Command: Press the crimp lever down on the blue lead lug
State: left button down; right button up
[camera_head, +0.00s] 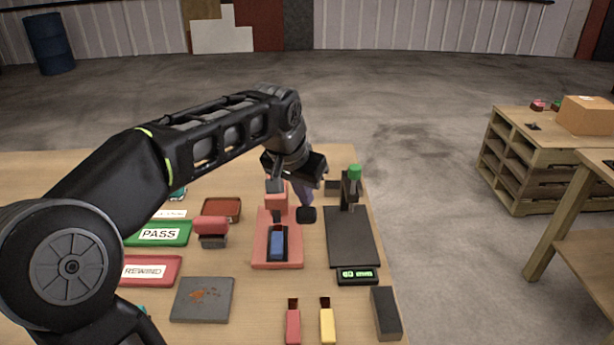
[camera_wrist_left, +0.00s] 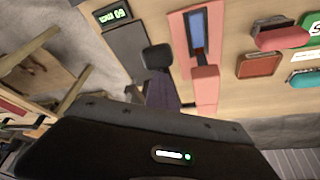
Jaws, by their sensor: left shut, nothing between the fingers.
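The crimp tool's pink base (camera_head: 290,258) sits near the middle of the table. The blue lead lug (camera_head: 277,245) lies in a dark holder on it; it also shows in the wrist view (camera_wrist_left: 196,30). The pink crimp lever (camera_head: 275,200) stands behind the lug, partly covered by my arm, and its block shows in the wrist view (camera_wrist_left: 205,85). It looks raised, though its exact angle is unclear. My left gripper (camera_head: 306,214) is shut and empty, pointing down just right of the lever. In the wrist view its tip (camera_wrist_left: 157,58) appears beside the base, apart from the lug.
A black stand with a green knob (camera_head: 354,172) and a display (camera_head: 357,275) is close on the right. Red (camera_head: 293,325) and yellow (camera_head: 327,325) leads lie in front. A red-topped block (camera_head: 211,225) and green PASS tray (camera_head: 160,235) are left.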

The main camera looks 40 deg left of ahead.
pick_arm(q)
jog(key=r+p, duration=0.1)
jog(key=r, duration=0.1)
jog(key=r+p, duration=0.1)
jog(key=p, duration=0.1)
jog(key=shift+w+r, duration=0.2)
jog(key=shift+r, duration=0.2)
notch_tip(320, 180, up, 7)
jog(key=p, duration=0.4)
jog(key=shift+s+f+p, duration=0.2)
jog(key=shift+s+p, duration=0.15)
